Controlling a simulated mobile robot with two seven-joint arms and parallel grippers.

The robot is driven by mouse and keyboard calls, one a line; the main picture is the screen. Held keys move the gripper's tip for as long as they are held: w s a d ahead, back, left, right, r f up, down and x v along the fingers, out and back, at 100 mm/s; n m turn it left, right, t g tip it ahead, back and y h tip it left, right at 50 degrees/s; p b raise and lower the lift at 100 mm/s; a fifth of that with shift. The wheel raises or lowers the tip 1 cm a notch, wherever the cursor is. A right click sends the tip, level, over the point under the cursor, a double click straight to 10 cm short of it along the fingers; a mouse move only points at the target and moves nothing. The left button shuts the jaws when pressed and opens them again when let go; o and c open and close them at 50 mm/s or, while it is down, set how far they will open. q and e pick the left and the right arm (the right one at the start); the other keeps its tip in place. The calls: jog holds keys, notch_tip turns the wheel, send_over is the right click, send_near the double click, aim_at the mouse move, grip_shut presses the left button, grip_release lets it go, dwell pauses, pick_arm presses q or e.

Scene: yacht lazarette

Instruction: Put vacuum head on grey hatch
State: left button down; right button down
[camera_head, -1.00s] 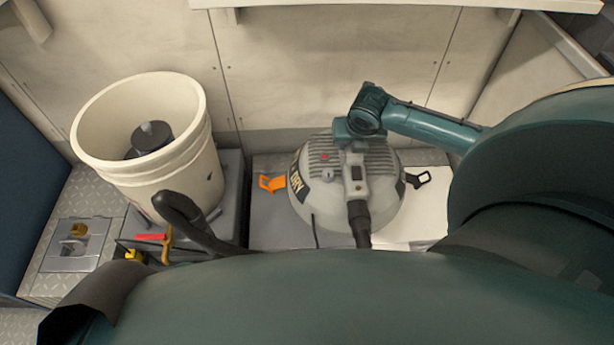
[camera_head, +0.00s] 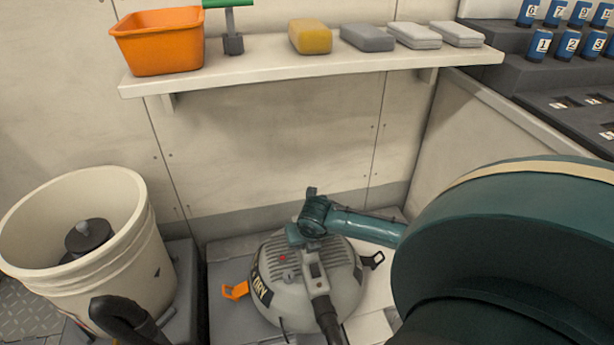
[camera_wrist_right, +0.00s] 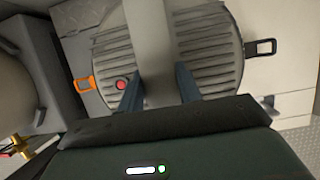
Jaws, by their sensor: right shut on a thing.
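The vacuum head (camera_head: 305,277) is a grey ribbed dome with a red button, an orange latch on its left and a black latch on its right. My right gripper (camera_head: 306,235) reaches in from the right and is shut on the handle across its top. The wrist view shows the vacuum head (camera_wrist_right: 205,50) upright, with the handle between the right gripper's fingers (camera_wrist_right: 160,88). It is over a flat panel, grey on the left, likely the grey hatch (camera_head: 222,308), and whiter on the right (camera_head: 372,328). I cannot tell whether it touches the panel. My left gripper is out of view.
A cream bucket (camera_head: 137,255) with a dark cylinder inside stands at left. A black hose (camera_head: 122,318) lies in front. A wall shelf (camera_head: 280,68) above holds an orange tub (camera_head: 157,45) and several blocks. Blue numbered cylinders stand at upper right.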

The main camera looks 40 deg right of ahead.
jog(key=shift+w+r, duration=0.1)
jog(key=shift+r, duration=0.1)
jog(key=c, duration=1)
grip_release()
jog(key=shift+f, duration=0.15)
jog(key=shift+o, duration=0.2)
jog(key=p+v, duration=0.5)
jog(key=v, duration=0.6)
jog(key=s+a+m+t+y, duration=0.25)
jog(key=a+m, duration=0.25)
jog(key=a, duration=0.4)
jog(key=s+a+m+t+y, duration=0.1)
jog(key=s+a+m+y, duration=0.25)
jog(key=a, duration=0.55)
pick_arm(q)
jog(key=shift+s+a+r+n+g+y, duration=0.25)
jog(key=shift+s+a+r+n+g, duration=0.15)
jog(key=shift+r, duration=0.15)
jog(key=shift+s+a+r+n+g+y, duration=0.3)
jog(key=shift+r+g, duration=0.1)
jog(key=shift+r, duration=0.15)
pick_arm(e)
jog(key=s+a+r+m+t, duration=0.2)
jog(key=r+m, duration=0.3)
jog(key=m, duration=0.3)
jog(key=s+a+r+m+t+y, duration=0.1)
jog(key=a+r+m+t, duration=0.3)
jog(key=m, duration=0.5)
jog(key=shift+s+r, duration=0.4)
jog(key=shift+s, duration=0.1)
